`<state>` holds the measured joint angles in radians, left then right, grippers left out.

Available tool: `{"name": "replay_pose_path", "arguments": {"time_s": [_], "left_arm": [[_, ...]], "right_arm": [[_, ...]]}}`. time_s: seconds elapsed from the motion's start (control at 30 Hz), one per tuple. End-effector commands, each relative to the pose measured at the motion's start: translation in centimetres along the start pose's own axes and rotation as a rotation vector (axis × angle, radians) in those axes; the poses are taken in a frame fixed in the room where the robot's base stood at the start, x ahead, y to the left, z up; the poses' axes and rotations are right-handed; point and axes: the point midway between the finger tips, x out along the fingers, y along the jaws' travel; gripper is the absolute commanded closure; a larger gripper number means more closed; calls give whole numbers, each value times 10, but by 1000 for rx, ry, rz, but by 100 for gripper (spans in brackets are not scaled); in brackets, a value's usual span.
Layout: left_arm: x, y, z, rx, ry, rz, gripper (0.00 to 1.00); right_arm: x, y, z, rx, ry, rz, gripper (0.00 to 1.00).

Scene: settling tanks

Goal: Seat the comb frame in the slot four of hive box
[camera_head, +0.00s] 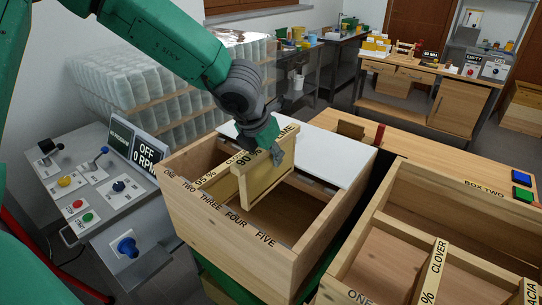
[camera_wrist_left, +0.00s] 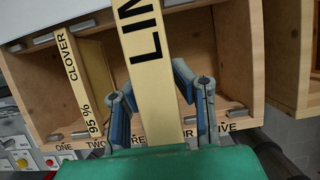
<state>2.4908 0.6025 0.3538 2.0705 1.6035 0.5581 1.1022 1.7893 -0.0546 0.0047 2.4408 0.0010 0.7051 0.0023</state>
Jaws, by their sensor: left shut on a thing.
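My left gripper (camera_head: 268,140) is shut on the top bar of a pale wooden comb frame (camera_head: 266,178), labelled 90 % LIME. In the left wrist view the fingers (camera_wrist_left: 160,100) lie on both sides of the comb frame (camera_wrist_left: 150,75). The frame is over the open hive box (camera_head: 236,256), its near end by the THREE and FOUR labels. How deep its lower edge sits is unclear. Another frame (camera_wrist_left: 88,85), 95 % CLOVER, stands in the box near ONE and TWO. My right gripper is out of view.
BOX TWO (camera_head: 395,235), with labelled frames, stands to the right. A control panel (camera_head: 100,190) with knobs and a display is at left. The hive box's FIVE side is clear.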

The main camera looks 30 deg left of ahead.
Motion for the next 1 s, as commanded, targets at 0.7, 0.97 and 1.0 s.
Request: {"name": "replay_pose_path", "arguments": {"time_s": [0.7, 0.97, 1.0], "left_arm": [[7, 0, -2, 0, -3, 0, 100], [12, 0, -4, 0, -2, 0, 100], [13, 0, -5, 0, -3, 0, 100]], "right_arm": [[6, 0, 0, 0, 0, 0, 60], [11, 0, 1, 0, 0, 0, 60], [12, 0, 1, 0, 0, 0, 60]]}}
